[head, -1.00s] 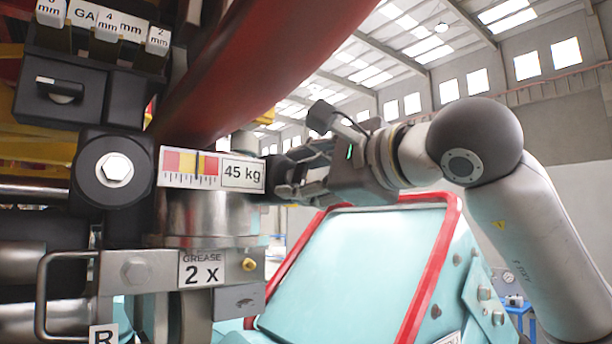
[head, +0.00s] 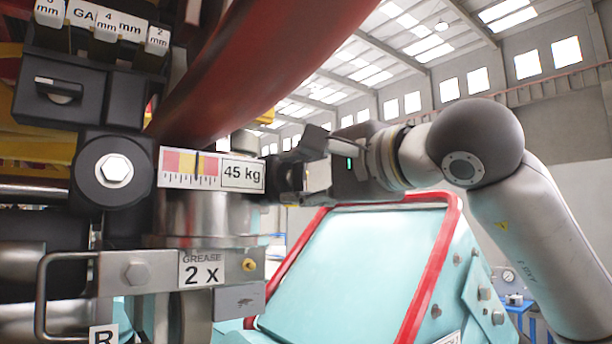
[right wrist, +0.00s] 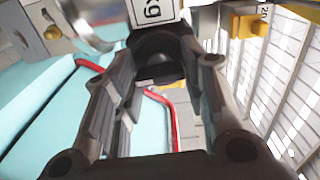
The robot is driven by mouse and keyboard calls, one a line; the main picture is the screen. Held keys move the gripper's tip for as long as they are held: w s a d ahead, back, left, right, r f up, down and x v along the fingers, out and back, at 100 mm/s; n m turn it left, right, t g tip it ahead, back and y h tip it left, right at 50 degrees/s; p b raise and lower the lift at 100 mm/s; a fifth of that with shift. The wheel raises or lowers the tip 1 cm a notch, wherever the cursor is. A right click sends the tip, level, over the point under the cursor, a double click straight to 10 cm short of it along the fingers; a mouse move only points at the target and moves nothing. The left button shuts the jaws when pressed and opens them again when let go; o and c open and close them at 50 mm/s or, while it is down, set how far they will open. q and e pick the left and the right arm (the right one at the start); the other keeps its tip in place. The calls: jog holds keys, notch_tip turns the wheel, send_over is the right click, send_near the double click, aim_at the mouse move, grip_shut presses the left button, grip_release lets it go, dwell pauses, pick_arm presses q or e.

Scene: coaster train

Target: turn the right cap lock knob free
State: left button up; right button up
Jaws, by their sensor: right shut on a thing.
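The right cap lock knob, a black round part (right wrist: 158,46), shows in the right wrist view below the white "kg" label, between my fingers. In the head view it is mostly hidden by my right gripper, beside the "45 kg" label (head: 242,176). My right gripper (head: 284,178) reaches in from the right and is shut on the knob. Its two fingers (right wrist: 160,72) stand on either side of the knob in the right wrist view. My left gripper is not in view.
A metal cylinder (head: 205,215) and a bracket with a "GREASE 2 x" label (head: 202,268) sit below the scale label. A black hub with a hex bolt (head: 116,168) is at left. A red tube (head: 270,50) passes above. A teal, red-edged panel (head: 350,255) lies below my arm.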

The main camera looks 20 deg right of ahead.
jog(key=o, duration=1)
jog(key=shift+s, duration=0.1)
jog(key=v, duration=1.2)
